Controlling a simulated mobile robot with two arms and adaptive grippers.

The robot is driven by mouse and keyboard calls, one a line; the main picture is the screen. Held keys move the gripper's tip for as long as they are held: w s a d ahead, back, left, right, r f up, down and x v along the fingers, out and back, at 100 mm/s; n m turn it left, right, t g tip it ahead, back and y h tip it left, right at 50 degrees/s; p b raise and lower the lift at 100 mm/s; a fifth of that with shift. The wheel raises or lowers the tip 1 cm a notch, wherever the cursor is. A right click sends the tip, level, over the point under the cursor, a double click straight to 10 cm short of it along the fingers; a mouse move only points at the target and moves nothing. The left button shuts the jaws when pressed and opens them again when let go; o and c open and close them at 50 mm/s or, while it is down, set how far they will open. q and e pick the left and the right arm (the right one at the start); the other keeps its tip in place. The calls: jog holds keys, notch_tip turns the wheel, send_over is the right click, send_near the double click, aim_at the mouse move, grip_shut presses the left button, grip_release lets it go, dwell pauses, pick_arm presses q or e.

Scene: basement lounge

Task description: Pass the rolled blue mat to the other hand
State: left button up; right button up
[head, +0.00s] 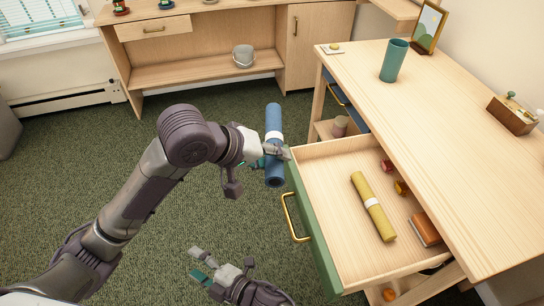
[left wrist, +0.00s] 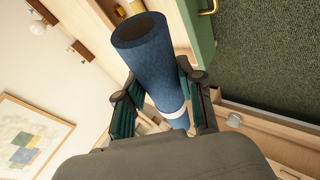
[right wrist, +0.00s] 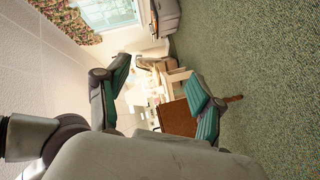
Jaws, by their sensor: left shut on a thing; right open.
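The rolled blue mat (head: 274,118) with a white band stands nearly upright in the air beside the open drawer in the head view. My left gripper (head: 276,155) is shut on it around its lower half, near the band. In the left wrist view the blue mat (left wrist: 155,70) runs between the finger pads of the left gripper (left wrist: 160,105), one end toward the camera. My right gripper (head: 202,264) is lower in the head view, open and empty, apart from the mat. In the right wrist view the right gripper's fingers (right wrist: 155,105) are spread with nothing between them.
The open drawer (head: 325,157) has a green front with a gold handle. It holds a rolled yellow mat (head: 373,206), a brown book-like item (head: 425,230) and small round items. A wooden desk (head: 450,130) stands right, bearing a teal cup (head: 394,60). Green carpet (head: 60,180) is clear at left.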

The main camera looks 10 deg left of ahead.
jog(key=w+d+f+m+t+h, duration=0.1)
jog(key=d+f+m+h, duration=0.3)
jog(key=d+f+m, duration=0.8)
jog(key=d+f+m+t+h, duration=0.1)
jog(key=d+f+m+h, duration=0.4)
jog(key=d+f, duration=0.9)
jog(key=s+d+f+m+g+h, duration=0.3)
jog(key=s+d+f+m, duration=0.25)
jog(key=s+d, duration=0.7)
jog(key=s+d+f+g+h, duration=0.1)
jog(key=s+d+f+g, duration=0.1)
jog(key=s, duration=0.4)
jog(key=s+d+f+m+g+h, duration=0.1)
jog(key=s+d+f+g, duration=0.1)
jog(key=s, duration=0.5)
jog(key=d+f, duration=0.1)
jog(key=d, duration=0.1)
jog(key=shift+d+g+h, duration=0.3)
jog(key=shift+d, duration=0.1)
